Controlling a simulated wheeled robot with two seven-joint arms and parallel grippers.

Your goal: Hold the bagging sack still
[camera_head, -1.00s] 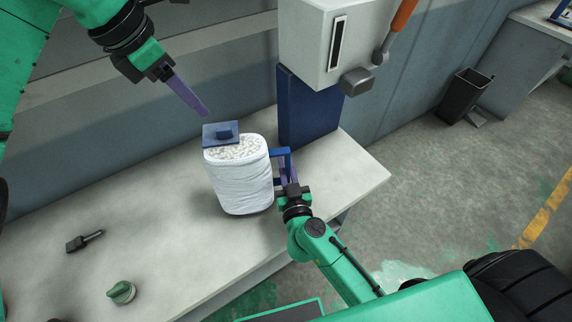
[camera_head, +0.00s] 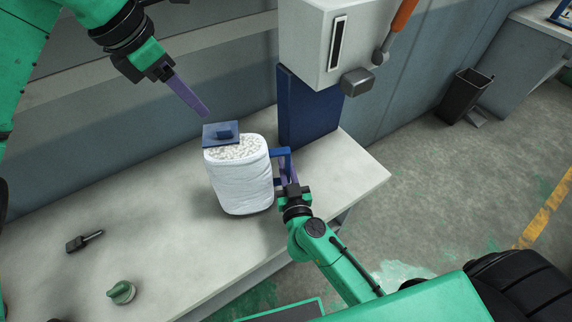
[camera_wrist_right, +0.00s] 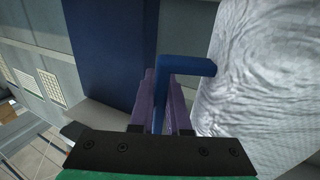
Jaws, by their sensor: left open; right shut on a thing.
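The bagging sack (camera_head: 240,180) is a white, upright bag with pale grainy contents showing at its top. It stands on the bench, and its side fills the right of the right wrist view (camera_wrist_right: 265,80). A blue flat piece with a small block (camera_head: 221,134) is at its back top edge. My right gripper (camera_head: 287,172) is shut on a blue handle (camera_head: 283,152) at the sack's right side. In the right wrist view the purple fingers (camera_wrist_right: 162,100) flank the blue bar (camera_wrist_right: 185,66). My left gripper (camera_head: 188,97) is open and empty, above and behind the sack.
A grey machine box (camera_head: 312,45) on a blue column (camera_head: 305,112) stands behind the sack. A dark tool (camera_head: 84,241) and a green knob (camera_head: 121,292) lie on the bench (camera_head: 160,225) at the left. The bench between them and the sack is clear.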

